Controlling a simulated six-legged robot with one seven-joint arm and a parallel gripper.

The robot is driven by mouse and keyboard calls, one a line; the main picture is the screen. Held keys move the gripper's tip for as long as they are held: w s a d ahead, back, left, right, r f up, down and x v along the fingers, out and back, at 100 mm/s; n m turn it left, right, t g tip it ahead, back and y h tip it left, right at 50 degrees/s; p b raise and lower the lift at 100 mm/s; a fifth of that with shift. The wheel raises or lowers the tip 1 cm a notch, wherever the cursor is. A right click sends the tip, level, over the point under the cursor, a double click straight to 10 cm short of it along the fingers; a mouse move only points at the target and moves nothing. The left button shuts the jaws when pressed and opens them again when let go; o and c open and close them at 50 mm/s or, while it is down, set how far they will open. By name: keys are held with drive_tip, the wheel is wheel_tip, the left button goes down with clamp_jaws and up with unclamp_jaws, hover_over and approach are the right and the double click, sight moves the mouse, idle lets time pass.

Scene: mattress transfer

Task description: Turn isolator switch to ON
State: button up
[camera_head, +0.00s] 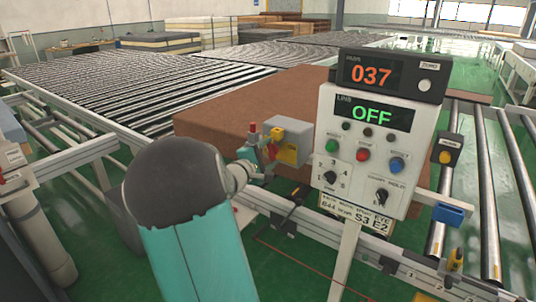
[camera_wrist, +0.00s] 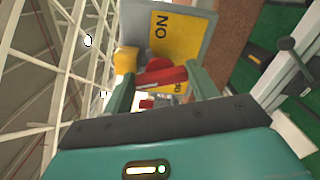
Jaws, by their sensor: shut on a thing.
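The isolator switch is a grey box with a yellow plate (camera_head: 288,152), left of the control panel in the head view. In the wrist view its yellow plate (camera_wrist: 176,38) bears the word ON, turned sideways, and a second label is partly hidden. The red handle (camera_wrist: 165,76) lies across the space between my fingers. My gripper (camera_wrist: 160,82) is shut on this handle. In the head view my gripper (camera_head: 262,154) is at the left side of the box, its fingers partly hidden by my arm.
The control panel (camera_head: 325,205) stands right of the switch, its displays reading 037 and OFF. A brown mattress-like block (camera_head: 225,118) lies behind the switch on the roller conveyor (camera_head: 110,95). A yellow button box (camera_head: 446,150) is at the right. Green floor (camera_head: 300,255) shows below.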

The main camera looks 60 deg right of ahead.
drive_tip(key=shift+f+m, duration=0.1)
drive_tip(key=shift+m, duration=1.9)
drive_tip(key=o, duration=1)
drive_tip(key=shift+w+a, duration=0.1)
drive_tip(key=shift+a, duration=0.05)
drive_tip(key=w+a, duration=0.2)
drive_tip(key=a, duration=1.1)
drive_tip(key=shift+a, duration=0.2)
